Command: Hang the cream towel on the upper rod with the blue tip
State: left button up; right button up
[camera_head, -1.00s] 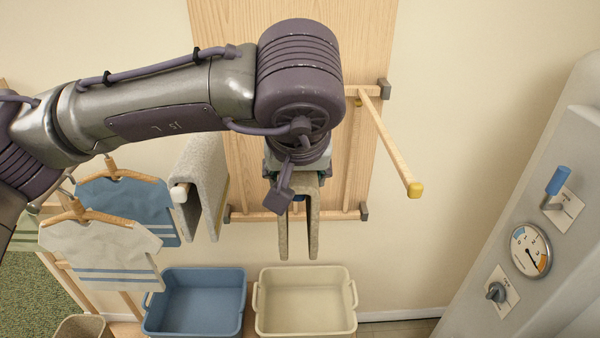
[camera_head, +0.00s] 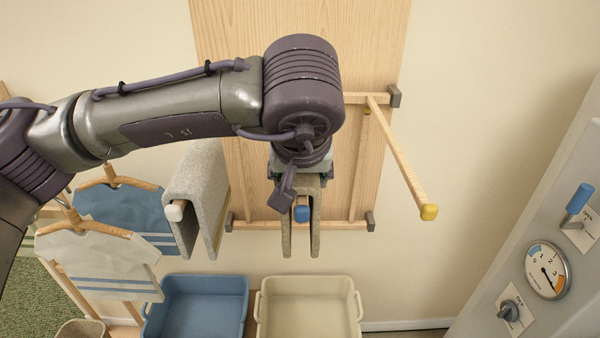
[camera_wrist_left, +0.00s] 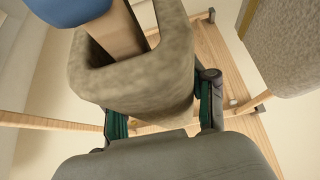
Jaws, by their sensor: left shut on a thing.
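The cream towel (camera_head: 314,235) is folded over with two flaps hanging down, below my left gripper (camera_head: 300,176). My left gripper is shut on the towel's top fold; its fingers (camera_wrist_left: 162,112) press the towel from both sides in the left wrist view. The blue tip (camera_head: 302,213) of a rod shows between the two flaps. In the left wrist view the blue tip (camera_wrist_left: 68,8) is close to the camera, and its wooden rod (camera_wrist_left: 118,32) runs inside the towel's fold (camera_wrist_left: 140,80). Whether the fold rests on the rod is unclear. My right gripper is out of view.
A grey towel (camera_head: 195,195) hangs on a white-tipped rod at left. A yellow-tipped rod (camera_head: 402,160) sticks out at right. Blue (camera_head: 200,280) and cream (camera_head: 308,285) bins stand below. Shirts on hangers (camera_head: 95,255) are at far left, a panel with a gauge (camera_head: 547,270) at right.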

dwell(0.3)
pick_arm(q)
jog(key=o, duration=1.4)
jog(key=shift+c, duration=0.2)
jog(key=shift+f, duration=0.1)
jog(key=shift+s, duration=0.1)
